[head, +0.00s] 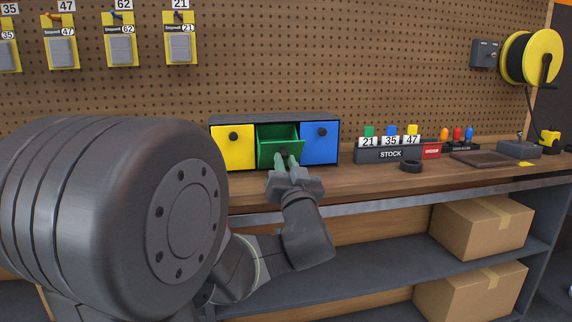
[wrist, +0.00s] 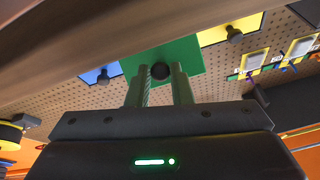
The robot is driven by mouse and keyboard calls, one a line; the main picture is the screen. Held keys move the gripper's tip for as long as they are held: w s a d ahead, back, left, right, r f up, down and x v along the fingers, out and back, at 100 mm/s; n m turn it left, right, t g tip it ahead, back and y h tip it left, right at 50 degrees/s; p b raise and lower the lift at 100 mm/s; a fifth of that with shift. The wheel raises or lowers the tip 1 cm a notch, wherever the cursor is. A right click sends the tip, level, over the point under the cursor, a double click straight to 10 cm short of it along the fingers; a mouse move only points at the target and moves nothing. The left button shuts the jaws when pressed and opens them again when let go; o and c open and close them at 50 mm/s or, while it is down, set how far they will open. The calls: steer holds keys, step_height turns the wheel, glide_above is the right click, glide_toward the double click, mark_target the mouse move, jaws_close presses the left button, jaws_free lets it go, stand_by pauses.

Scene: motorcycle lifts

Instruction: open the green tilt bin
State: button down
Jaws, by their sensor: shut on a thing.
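The green tilt bin (head: 279,135) sits in the middle of a dark bin case on the bench, between a yellow bin (head: 232,151) and a blue bin (head: 320,144). Its front is tipped outward at the top, and its inside shows in the head view. My gripper (head: 287,161) is at the front of the green bin, shut on its dark round knob. In the wrist view the knob (wrist: 160,71) shows at the tips of my two fingers (wrist: 160,84), in front of the green face (wrist: 182,54). In the head view my fingers mostly hide the knob.
To the right on the bench are a STOCK rack (head: 388,154) with coloured pieces, a dark ring (head: 411,166) and a brown tray (head: 487,158). Cardboard boxes (head: 482,226) stand on the shelves below. The bench edge runs beneath my gripper. Pegboard is behind.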

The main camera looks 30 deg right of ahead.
steer(key=c, duration=1.7)
jaws_free()
steer(key=shift+f, duration=0.4)
steer(key=o, duration=0.3)
steer(key=shift+w+d+f, duration=0.1)
steer(key=shift+w+d, duration=0.05)
steer(key=shift+w, duration=0.1)
steer(key=shift+o, duration=0.5)
steer(key=shift+r, duration=0.2)
steer(key=shift+s, duration=0.15)
steer(key=p+v, duration=0.1)
steer(key=v, duration=1.2)
steer(key=shift+s+p, duration=0.3)
steer(key=shift+p, duration=0.1)
steer(key=b+x, duration=0.1)
steer(key=x, duration=1.1)
steer(key=shift+w+r+b, duration=0.1)
steer(key=shift+w+b, duration=0.2)
steer(key=shift+w, duration=0.1)
steer(key=shift+w+r, duration=0.25)
steer(key=shift+w, duration=0.2)
